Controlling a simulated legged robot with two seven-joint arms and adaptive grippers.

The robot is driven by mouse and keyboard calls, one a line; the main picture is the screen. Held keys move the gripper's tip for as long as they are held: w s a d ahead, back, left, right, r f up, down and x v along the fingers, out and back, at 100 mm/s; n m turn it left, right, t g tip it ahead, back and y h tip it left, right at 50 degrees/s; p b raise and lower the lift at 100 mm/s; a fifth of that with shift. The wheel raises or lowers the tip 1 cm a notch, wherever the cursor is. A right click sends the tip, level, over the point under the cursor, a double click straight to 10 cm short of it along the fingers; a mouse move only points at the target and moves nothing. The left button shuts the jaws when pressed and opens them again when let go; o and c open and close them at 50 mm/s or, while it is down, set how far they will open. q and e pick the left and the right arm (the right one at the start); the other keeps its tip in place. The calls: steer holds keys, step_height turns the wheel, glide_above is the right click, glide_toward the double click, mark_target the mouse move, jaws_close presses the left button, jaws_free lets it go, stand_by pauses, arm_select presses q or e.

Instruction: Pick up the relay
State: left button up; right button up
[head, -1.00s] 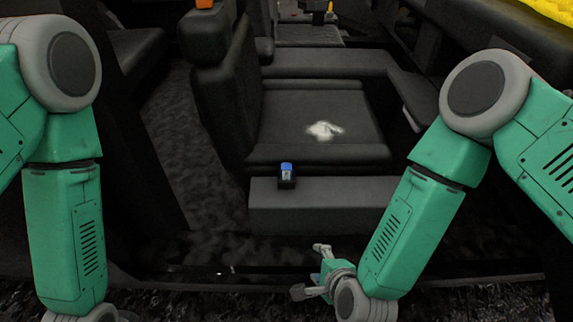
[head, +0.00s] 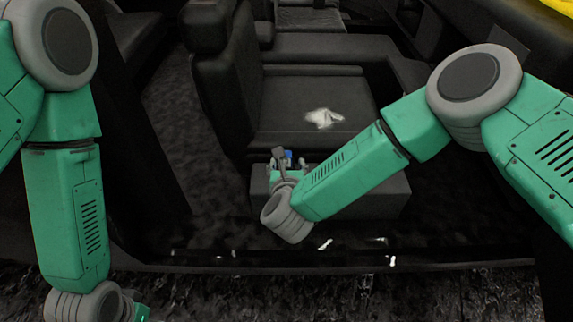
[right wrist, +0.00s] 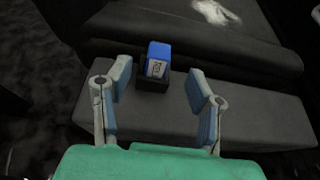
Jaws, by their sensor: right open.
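The relay (right wrist: 158,60) is a small blue-topped block with a pale printed label, set in a black holder (right wrist: 153,82) on the grey ledge in front of the seat. In the head view the blue relay (head: 288,154) shows only in part, behind my right gripper (head: 290,160). In the right wrist view my right gripper (right wrist: 162,92) is open and empty. Its two fingers stand apart, with the relay between and slightly beyond them, nearer the left finger. Of my left arm only the links and wrist show at the left of the head view; its fingers are out of the picture.
The grey ledge (right wrist: 255,115) is otherwise clear. Behind it lies a dark seat cushion (head: 285,110) with a crumpled white cloth (head: 323,118). A seat backrest (head: 222,85) rises on the left. The door sill (head: 440,256) runs along the front.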

mark_target(287, 162)
steer(key=b+x, duration=0.2)
steer(key=x, duration=0.4)
steer(key=shift+a+f+b, duration=0.1)
steer(key=shift+f+b, duration=0.05)
steer(key=shift+b, duration=0.15)
jaws_close()
